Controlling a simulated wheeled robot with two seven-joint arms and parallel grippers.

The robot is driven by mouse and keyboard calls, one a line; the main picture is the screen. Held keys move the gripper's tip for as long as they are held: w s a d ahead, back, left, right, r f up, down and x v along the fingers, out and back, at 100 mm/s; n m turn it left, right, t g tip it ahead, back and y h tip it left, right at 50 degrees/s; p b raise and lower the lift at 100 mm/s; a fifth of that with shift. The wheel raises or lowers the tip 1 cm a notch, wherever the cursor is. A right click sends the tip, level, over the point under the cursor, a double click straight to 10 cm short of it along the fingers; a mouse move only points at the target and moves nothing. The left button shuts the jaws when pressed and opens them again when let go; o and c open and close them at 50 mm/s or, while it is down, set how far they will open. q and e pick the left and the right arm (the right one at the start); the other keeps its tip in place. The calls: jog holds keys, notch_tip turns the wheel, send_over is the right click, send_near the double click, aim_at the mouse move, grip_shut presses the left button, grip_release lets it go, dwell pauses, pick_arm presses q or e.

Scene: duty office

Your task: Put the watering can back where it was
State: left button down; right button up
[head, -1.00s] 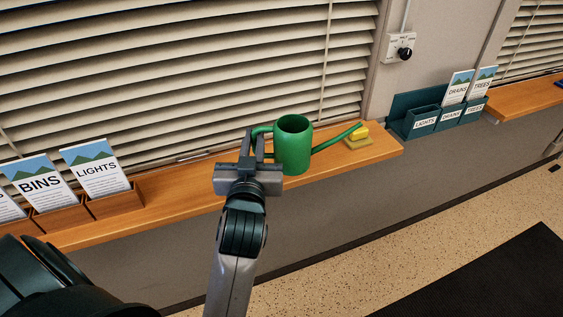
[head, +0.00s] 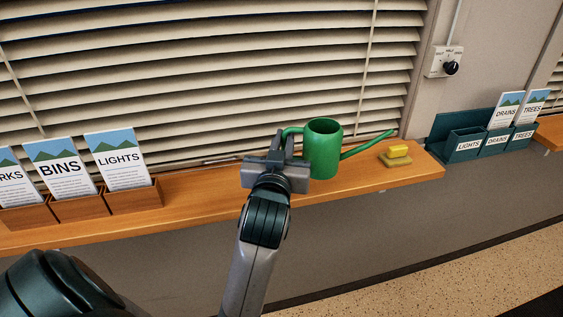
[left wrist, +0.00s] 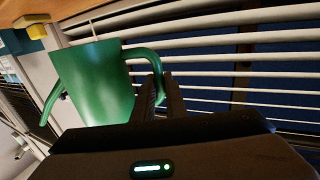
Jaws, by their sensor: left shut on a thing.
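The green watering can (head: 323,150) is upright at the wooden window shelf (head: 220,192), its spout pointing right and its handle on the left. My left gripper (head: 282,146) is shut on the can's handle. I cannot tell whether the can's base touches the shelf. In the left wrist view the can (left wrist: 95,82) appears tilted by the camera's angle, with its handle between the gripper's fingers (left wrist: 160,90). My right gripper is not in view.
Wooden leaflet boxes (head: 130,196) stand at left. A teal leaflet rack (head: 465,146) is beyond the shelf's right end. Blinds (head: 220,75) hang behind. Shelf between boxes and gripper is clear.

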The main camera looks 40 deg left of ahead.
pick_arm(q)
jog(key=w+a+f+p, duration=0.1)
jog(key=w+a+f, duration=0.3)
jog(key=w, duration=0.1)
jog(key=shift+w+a+p, duration=0.2)
jog(key=shift+a+p, duration=0.1)
jog(key=shift+p, duration=0.1)
jog(key=shift+f, duration=0.1)
jog(key=shift+f+p, duration=0.35)
jog(key=shift+f, duration=1.55)
jog(key=shift+f, duration=0.25)
